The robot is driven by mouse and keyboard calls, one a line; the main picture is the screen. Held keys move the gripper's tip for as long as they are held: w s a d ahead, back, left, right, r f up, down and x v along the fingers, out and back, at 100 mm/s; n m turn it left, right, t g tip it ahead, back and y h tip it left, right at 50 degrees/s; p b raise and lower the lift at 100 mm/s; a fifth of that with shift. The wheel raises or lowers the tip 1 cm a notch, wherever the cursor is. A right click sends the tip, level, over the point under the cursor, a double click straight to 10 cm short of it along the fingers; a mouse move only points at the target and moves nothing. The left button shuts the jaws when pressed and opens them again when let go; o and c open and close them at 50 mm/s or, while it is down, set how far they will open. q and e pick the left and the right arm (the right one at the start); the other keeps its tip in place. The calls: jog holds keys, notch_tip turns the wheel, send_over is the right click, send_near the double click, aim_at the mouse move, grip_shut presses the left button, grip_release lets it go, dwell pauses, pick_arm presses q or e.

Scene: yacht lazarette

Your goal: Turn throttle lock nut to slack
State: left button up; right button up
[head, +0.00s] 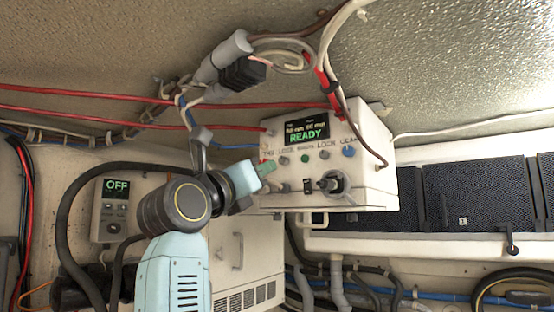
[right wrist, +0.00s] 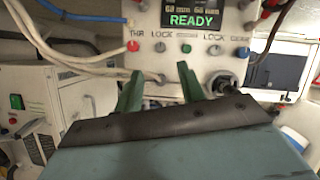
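A white control box (head: 365,180) with a lit READY display (head: 307,133) hangs under the ceiling. Below the display is a row of small knobs. The grey knob under the first LOCK label (right wrist: 160,47), next to the red THR knob (right wrist: 134,47), seems to be the throttle lock nut; it also shows in the head view (head: 283,160). My right gripper (head: 266,169) is in front of the box's lower left. In the right wrist view its two green fingers (right wrist: 158,73) are apart, with nothing seen between them; the grey knob appears just beyond the fingertips. My left gripper is not in view.
A black-and-silver connector (head: 331,184) sticks out low on the box. Red cables (head: 100,98) and a looped hose bundle (head: 285,50) run near it. A grey OFF unit (head: 112,208) is on the left wall. Dark panels (head: 480,195) fill the right.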

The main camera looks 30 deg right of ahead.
aim_at(281, 161)
jog(key=p+x, duration=0.2)
jog(key=x, duration=0.7)
grip_shut()
